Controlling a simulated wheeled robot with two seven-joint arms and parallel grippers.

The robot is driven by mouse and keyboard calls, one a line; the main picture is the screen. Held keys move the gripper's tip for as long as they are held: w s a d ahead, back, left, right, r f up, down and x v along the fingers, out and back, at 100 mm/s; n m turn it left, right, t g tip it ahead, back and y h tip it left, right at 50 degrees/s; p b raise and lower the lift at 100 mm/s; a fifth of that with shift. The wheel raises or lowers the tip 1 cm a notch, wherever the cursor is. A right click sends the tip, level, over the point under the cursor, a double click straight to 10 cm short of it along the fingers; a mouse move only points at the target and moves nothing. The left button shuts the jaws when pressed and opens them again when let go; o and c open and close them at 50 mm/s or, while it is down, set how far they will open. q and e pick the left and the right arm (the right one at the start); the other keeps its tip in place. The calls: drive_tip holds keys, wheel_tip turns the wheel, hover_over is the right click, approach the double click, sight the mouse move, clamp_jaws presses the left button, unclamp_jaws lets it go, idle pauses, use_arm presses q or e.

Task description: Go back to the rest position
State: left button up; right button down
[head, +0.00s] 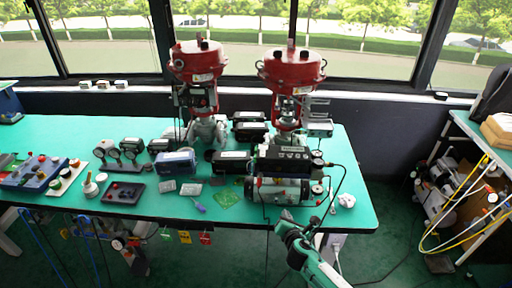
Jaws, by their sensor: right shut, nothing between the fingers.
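My right gripper (286,217) is at the front edge of the green table (345,190), its arm coming up from the bottom of the view. It is shut and empty, just in front of the valve positioner (280,189), a dark unit with a silver cylinder. I cannot tell whether it touches the table edge or the cable near it. My left gripper is not in view.
Two red valve actuators (198,62) and (292,68) stand at the back of the table. Gauges (130,148), boxes (176,162), a green circuit board (228,199) and a screwdriver (198,205) lie left of the positioner. A shelf with hoses (462,215) stands at right.

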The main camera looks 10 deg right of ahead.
drive_tip(key=s+d+f+m+g, duration=0.2)
drive_tip(key=s+f+m+g, duration=0.3)
drive_tip(key=s+f, duration=0.8)
drive_tip(key=s+d+f+m+g, duration=0.1)
drive_tip(key=s+f+m+g, duration=0.1)
drive_tip(key=s+f+m, duration=1.1)
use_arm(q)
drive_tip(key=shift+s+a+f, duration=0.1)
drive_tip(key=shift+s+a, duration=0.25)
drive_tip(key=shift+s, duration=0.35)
use_arm(e)
drive_tip(key=s+f+m+g, duration=0.2)
drive_tip(key=s+f, duration=0.4)
drive_tip(key=s, duration=0.4)
drive_tip(key=s+f+m+g+y, duration=0.1)
drive_tip(key=s+f+m+g, duration=0.1)
drive_tip(key=s+f, duration=0.4)
drive_tip(key=s+f+m+g, duration=0.2)
drive_tip(key=s+f+m, duration=0.2)
drive_tip(key=s, duration=1.1)
wheel_tip(320, 180, down, 2)
drive_tip(key=shift+s+a+f+g+y, duration=0.1)
drive_tip(key=shift+s+a+g+y, duration=0.2)
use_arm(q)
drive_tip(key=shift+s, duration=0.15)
use_arm(e)
drive_tip(key=shift+w, duration=0.15)
